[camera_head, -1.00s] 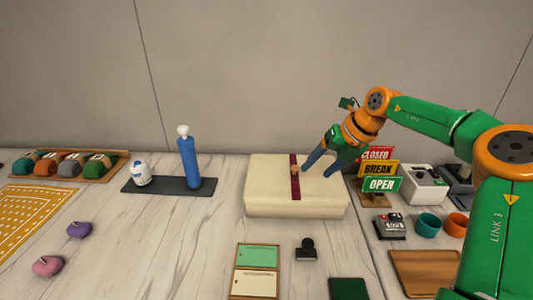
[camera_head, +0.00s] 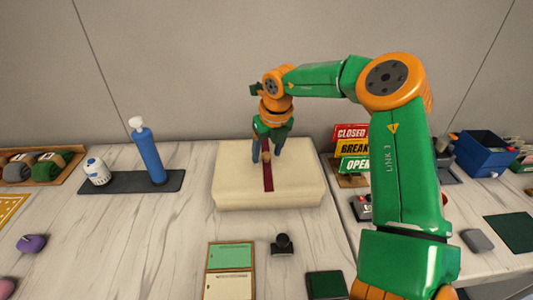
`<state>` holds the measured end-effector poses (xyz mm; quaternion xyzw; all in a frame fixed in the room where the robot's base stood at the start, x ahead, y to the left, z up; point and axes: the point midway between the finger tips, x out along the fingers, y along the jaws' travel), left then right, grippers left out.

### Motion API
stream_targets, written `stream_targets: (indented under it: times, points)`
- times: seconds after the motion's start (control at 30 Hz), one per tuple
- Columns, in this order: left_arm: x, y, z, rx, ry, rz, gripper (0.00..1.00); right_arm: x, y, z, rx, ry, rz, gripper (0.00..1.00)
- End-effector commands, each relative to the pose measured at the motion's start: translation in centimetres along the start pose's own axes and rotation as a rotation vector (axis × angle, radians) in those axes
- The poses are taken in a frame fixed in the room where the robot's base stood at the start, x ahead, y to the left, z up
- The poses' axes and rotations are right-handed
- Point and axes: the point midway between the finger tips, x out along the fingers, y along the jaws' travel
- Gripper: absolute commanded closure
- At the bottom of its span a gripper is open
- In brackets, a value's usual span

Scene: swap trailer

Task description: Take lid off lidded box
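The lidded box (camera_head: 236,190) is a low, cream-coloured box in the middle of the table. A dark red band (camera_head: 268,180) runs across its lid (camera_head: 298,178), with a small wooden knob (camera_head: 266,157) on it. My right gripper (camera_head: 268,158) points down over the lid, its two blue fingers apart on either side of the knob. I cannot tell whether the fingers touch it. The seam between lid and box is not clear. My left gripper is not in view.
A blue pump bottle (camera_head: 149,155) and a white egg-shaped item (camera_head: 97,172) stand on a dark mat at left. A black stamp (camera_head: 283,244) and a green-and-cream board (camera_head: 230,256) lie in front. Signs (camera_head: 353,148) and a blue bin (camera_head: 485,154) are at right.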

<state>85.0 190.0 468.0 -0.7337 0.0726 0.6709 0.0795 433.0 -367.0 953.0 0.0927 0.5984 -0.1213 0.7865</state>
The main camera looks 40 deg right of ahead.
Motion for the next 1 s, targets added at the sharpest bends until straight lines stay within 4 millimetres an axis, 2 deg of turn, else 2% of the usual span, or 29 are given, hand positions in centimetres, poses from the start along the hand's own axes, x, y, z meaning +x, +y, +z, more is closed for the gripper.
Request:
stream_targets:
  times: [0.03,0.2,0.23,0.53,0.67,0.8,0.87,1.0]
  points:
    - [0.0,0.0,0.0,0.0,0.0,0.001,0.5,0.0,0.0,0.0,0.0,0.0,0.0,0.51]
    - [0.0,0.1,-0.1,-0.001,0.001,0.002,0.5,0.0,0.0,0.0,0.0,0.0,0.0,0.97]
    - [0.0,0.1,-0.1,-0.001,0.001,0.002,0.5,0.0,0.0,0.0,0.0,0.0,0.0,1.0]
    - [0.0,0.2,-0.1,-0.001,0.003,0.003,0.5,-0.1,0.0,0.0,0.0,-0.001,0.0,1.0]
    - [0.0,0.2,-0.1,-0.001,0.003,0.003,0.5,-1.0,0.0,0.4,0.001,-0.003,-0.001,1.0]
    - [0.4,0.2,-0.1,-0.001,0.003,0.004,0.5,-3.5,0.2,0.8,-0.001,-0.007,0.001,1.0]
    - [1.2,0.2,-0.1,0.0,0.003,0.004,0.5,-5.0,0.9,0.0,-0.004,-0.009,0.001,1.0]
    - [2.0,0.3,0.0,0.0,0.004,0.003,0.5,-9.7,2.6,-1.7,-0.002,-0.009,-0.001,1.0]
